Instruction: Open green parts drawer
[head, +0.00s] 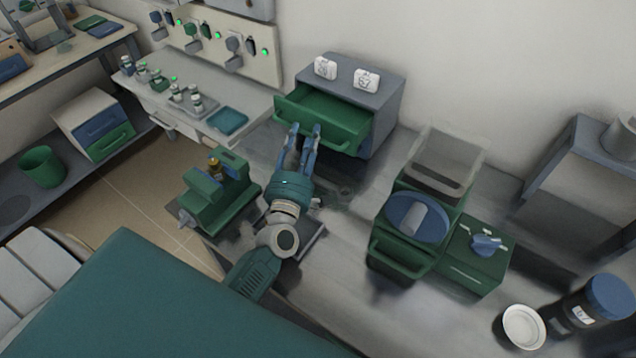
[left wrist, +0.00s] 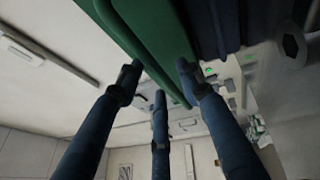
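The green parts drawer (head: 333,114) stands pulled out of a grey cabinet (head: 385,97) on the bench in the head view. Its inside shows from above. My left gripper (head: 304,128) is at the left part of the drawer front, with its blue fingers pointing up at it. In the left wrist view, the fingers (left wrist: 158,82) stand apart, and a green edge of the drawer (left wrist: 155,35) passes close by their tips. Whether they touch it is unclear. My right gripper is not in view.
Two white labelled blocks (head: 325,68) sit on the cabinet. A green vise-like device (head: 217,190) stands left of my arm. A green machine with a blue round lid (head: 417,217) stands to the right. Bare bench lies between the drawer and that machine.

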